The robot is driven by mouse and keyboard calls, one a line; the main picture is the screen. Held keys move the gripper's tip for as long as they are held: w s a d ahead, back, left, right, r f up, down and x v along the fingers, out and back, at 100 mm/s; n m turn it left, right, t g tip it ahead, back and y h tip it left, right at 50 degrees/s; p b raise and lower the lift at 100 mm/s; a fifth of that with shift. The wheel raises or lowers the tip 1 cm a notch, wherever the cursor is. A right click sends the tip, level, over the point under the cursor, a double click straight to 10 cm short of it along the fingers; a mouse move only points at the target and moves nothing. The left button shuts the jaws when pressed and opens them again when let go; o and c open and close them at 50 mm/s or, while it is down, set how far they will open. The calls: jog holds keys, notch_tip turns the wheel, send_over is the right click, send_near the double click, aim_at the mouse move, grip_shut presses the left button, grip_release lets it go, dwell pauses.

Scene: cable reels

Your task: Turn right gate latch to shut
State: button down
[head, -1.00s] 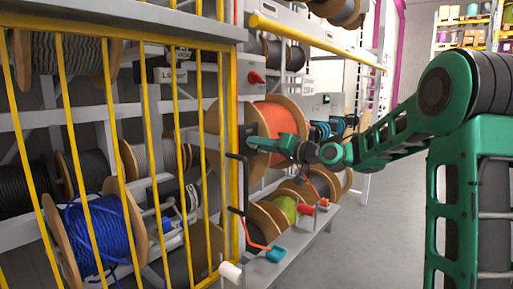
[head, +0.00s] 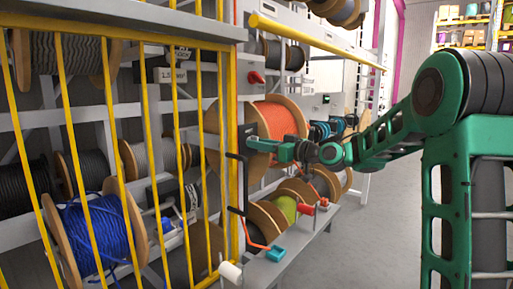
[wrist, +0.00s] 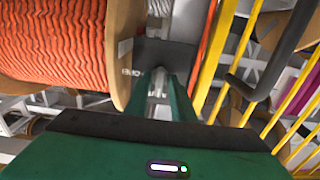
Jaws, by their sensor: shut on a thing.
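My gripper (head: 268,147) reaches in from the right to the dark plate of the right gate latch (head: 248,135), beside the yellow gate's right post. In the wrist view my green fingers (wrist: 160,100) are close together around a narrow grey piece, in front of the dark latch plate (wrist: 168,55). The fingers are shut on this latch piece and hide much of it. The latch's exact angle cannot be told.
A large orange cable reel (head: 281,120) stands right behind my gripper. Grey floor (head: 385,220) is open at the right.

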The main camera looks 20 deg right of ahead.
jog(key=shift+f, duration=0.2)
jog(key=c, duration=1.8)
grip_release()
jog(key=shift+c, duration=0.2)
jog(key=shift+r, duration=0.1)
jog(key=shift+s, duration=0.1)
jog(key=v, duration=1)
jog(key=shift+s+d, duration=0.2)
jog(key=shift+d, duration=0.05)
